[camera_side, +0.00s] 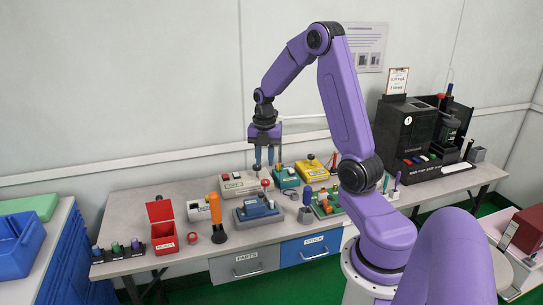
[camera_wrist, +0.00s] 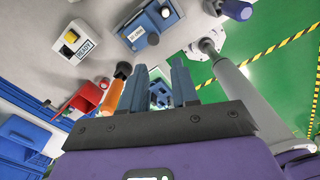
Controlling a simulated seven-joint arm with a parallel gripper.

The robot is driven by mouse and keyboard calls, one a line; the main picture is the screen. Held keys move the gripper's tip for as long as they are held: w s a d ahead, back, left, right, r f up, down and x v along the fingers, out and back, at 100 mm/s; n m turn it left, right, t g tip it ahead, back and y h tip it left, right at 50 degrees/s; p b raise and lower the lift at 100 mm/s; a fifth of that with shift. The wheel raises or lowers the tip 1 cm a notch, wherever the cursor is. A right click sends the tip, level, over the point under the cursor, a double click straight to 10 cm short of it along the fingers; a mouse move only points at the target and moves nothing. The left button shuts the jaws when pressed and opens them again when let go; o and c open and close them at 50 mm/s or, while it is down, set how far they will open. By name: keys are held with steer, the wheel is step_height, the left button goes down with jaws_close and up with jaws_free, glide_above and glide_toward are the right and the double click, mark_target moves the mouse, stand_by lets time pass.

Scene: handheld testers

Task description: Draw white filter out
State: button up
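My gripper (camera_side: 265,164) hangs in the air above the back of the bench, fingers pointing down, near a pale tester with a red knob (camera_side: 240,184). In the wrist view its two blue-grey fingers (camera_wrist: 160,72) stand apart with nothing held between them. I cannot pick out a white filter for certain in either view. A blue tester (camera_side: 257,212) sits at the front middle of the bench. A teal tester (camera_side: 286,178) and a yellow tester (camera_side: 312,171) stand at the back.
An orange-handled tool (camera_side: 216,218) stands upright left of the blue tester. A red open bin (camera_side: 162,228) and a dark rack (camera_side: 118,252) are at the left end. A green tray (camera_side: 328,204) holds several tools. A tall black machine (camera_side: 412,125) fills the right end.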

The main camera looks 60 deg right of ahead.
mark_target(272, 206)
steer(key=shift+n, duration=0.3)
steer(key=d+f, duration=0.1)
steer(key=f, duration=0.5)
steer(key=d+f, duration=0.1)
steer(key=f, duration=0.5)
steer(key=d+f, duration=0.1)
steer(key=f, duration=0.5)
steer(key=shift+s+d+f, duration=0.1)
steer(key=shift+s+d, duration=0.1)
steer(key=shift+s, duration=0.1)
jaws_close()
